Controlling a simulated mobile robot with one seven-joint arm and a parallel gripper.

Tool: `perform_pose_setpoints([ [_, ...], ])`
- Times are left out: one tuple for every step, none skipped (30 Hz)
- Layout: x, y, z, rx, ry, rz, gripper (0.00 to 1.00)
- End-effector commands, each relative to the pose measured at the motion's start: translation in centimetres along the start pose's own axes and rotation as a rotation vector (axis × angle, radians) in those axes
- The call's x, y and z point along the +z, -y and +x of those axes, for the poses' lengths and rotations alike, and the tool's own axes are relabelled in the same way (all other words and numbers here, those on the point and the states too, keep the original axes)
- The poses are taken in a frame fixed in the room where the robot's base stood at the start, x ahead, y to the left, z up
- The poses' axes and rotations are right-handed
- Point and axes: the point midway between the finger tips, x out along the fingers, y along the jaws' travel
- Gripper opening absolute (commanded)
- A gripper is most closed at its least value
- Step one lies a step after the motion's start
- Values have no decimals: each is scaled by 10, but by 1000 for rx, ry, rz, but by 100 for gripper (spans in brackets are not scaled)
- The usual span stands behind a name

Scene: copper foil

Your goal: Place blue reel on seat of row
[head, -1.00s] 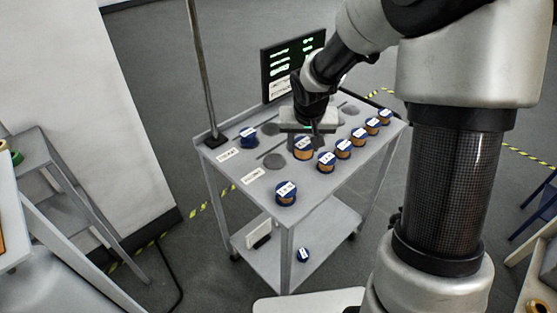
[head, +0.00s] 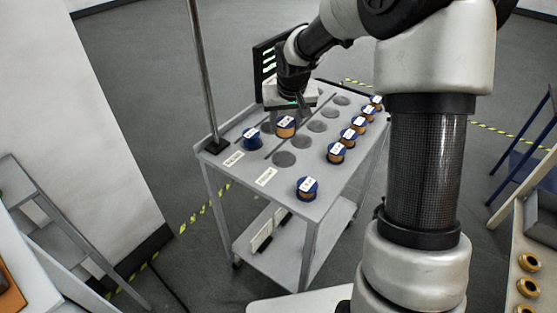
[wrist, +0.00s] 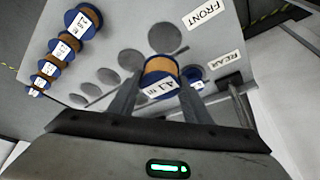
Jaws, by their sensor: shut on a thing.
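My gripper (wrist: 178,100) is shut on a reel (wrist: 160,78) with blue flanges, copper winding and a white label. In the head view the held reel (head: 286,130) hangs below the gripper, over the cart top near the thin divider between two rows of round grey seats. I cannot tell its exact height. A front-row seat (head: 284,159) is empty; other empty seats run back from it. A blue reel (head: 251,138) stands in the rear row at the near end. The FRONT label (wrist: 212,25) and REAR label (wrist: 225,59) show in the wrist view.
Several blue-flanged reels (head: 336,152) line the cart's right side, with one (head: 308,188) at the near corner. A metal pole (head: 203,75) rises at the left edge. A dark screen (head: 266,65) stands at the back, partly behind my arm.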

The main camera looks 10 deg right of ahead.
Motion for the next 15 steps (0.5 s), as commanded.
perform_pose_setpoints([
  [-1, 0, 0, -1, -1, -1, 22],
  [-2, 0, 1, -2, -1, -2, 22],
  [-1, 0, 4, -2, 0, -3, 22],
  [0, 0, 7, -3, 1, -3, 22],
  [2, 0, 11, -3, 3, -4, 22],
  [5, 0, 18, -3, 4, -5, 22],
  [8, 0, 23, -3, 4, -5, 22],
  [11, 1, 29, -4, 5, -5, 22],
  [13, 1, 36, -4, 4, -6, 22],
  [15, 1, 41, -4, 4, -7, 22],
  [17, 1, 45, -4, 3, -6, 22],
  [19, 1, 50, -4, 2, -5, 22],
  [20, 1, 54, -4, 2, -5, 22],
  [21, 0, 56, -3, 2, -5, 22],
  [21, 0, 58, -3, 1, -5, 22],
])
